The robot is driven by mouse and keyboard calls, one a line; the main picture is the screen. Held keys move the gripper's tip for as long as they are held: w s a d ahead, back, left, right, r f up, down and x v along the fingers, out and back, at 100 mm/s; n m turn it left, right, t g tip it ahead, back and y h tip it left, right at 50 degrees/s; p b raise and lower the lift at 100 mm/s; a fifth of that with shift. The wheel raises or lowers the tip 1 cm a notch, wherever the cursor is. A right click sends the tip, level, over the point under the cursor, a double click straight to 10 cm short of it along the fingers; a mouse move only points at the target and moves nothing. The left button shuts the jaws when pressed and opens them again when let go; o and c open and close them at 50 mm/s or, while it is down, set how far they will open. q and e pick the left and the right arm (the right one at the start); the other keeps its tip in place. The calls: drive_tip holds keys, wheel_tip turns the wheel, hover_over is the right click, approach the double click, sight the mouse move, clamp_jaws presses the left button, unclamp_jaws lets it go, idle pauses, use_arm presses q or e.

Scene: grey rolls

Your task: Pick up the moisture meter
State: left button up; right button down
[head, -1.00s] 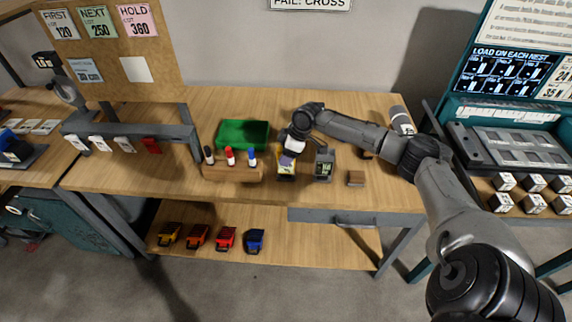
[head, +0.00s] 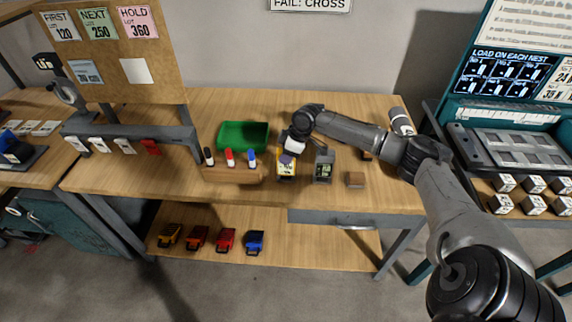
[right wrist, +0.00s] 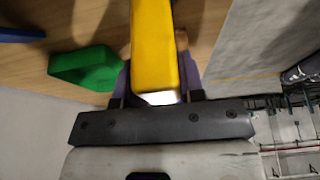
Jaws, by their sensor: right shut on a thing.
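The moisture meter appears to be the yellow handheld device with a pale face (head: 286,169), at the middle of the workbench. My right gripper (head: 287,157) is at its upper end, shut on it from above. In the right wrist view the yellow body (right wrist: 153,45) lies between the purple-sided fingers (right wrist: 158,88). Whether its base touches the bench is hard to tell. A grey device with a small display (head: 324,167) stands just to its right. My left gripper is not in view.
A wooden holder (head: 232,174) with black, red and blue markers stands close on the left. A green tray (head: 243,136) sits behind it; it also shows in the right wrist view (right wrist: 85,68). The bench front is mostly clear.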

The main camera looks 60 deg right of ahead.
wheel_tip(320, 180, up, 10)
drive_tip(key=shift+r+p, duration=0.1)
drive_tip(key=shift+p, duration=0.95)
